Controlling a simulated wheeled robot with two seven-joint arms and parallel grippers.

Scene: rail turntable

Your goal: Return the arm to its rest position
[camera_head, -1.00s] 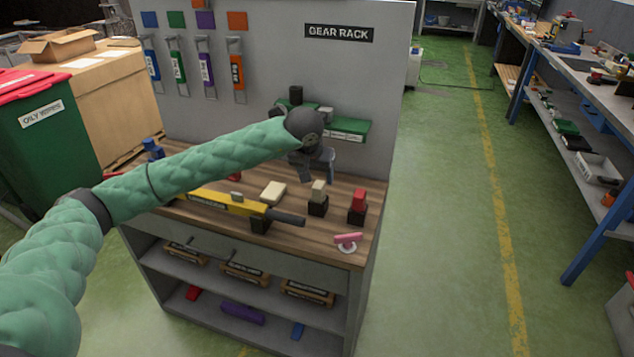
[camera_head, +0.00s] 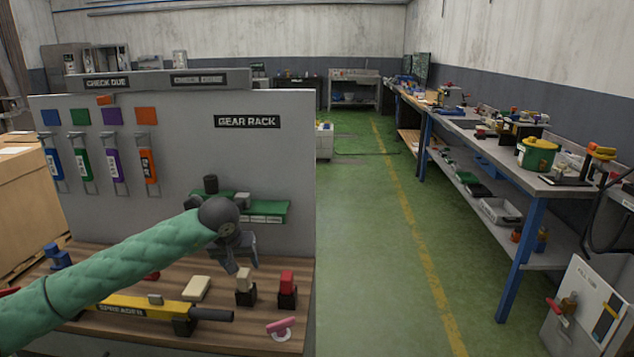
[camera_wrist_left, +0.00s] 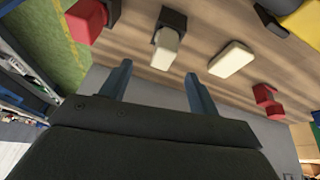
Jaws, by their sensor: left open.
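My left arm, in a green padded sleeve, reaches in from the left in the head view. Its left gripper (camera_head: 240,266) hangs in front of the grey rack panel, above the wooden bench top. In the left wrist view the two blue-grey fingers of the left gripper (camera_wrist_left: 157,84) stand apart with nothing between them. Beyond the fingertips are a cream block on a black stand (camera_wrist_left: 166,45), a flat cream block (camera_wrist_left: 231,60) and a red block (camera_wrist_left: 87,20). My right gripper does not show.
The GEAR RACK panel (camera_head: 255,165) stands behind the gripper, with a green shelf (camera_head: 262,211) on it. A yellow spreader bar (camera_head: 150,308) and a pink-handled item (camera_head: 280,325) lie on the bench. The green floor (camera_head: 370,250) to the right is clear, up to a long workbench (camera_head: 530,180).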

